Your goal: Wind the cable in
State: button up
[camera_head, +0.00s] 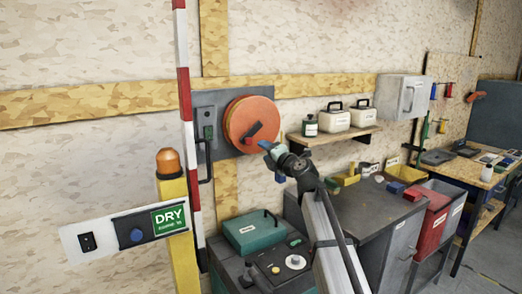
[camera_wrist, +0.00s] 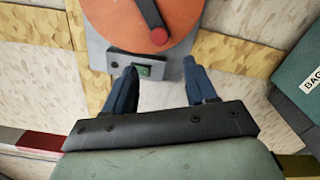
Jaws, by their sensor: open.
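An orange cable reel (camera_head: 252,119) is mounted on a grey wall plate (camera_head: 205,102). A dark crank handle (camera_head: 253,129) crosses the reel's face. In the wrist view the reel (camera_wrist: 110,15) is at the top, and its crank ends in a red knob (camera_wrist: 158,36). My gripper (camera_head: 267,149) is in front of the reel's lower right edge in the head view. In the wrist view its two blue fingers (camera_wrist: 159,66) are apart, with nothing between them, and the knob lies beyond the tips. I cannot clearly make out a cable; a dark bent bar or cable (camera_head: 206,163) hangs left of the reel.
A red-white striped pole (camera_head: 185,95) and a yellow post with an orange lamp (camera_head: 168,163) stand left. A shelf (camera_head: 335,134) with containers is right of the reel. A teal case (camera_head: 252,230) sits on a cabinet below.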

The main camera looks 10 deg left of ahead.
aim_at(245, 139)
jog(key=shift+s+d, duration=0.1)
jog(key=shift+c, duration=0.4)
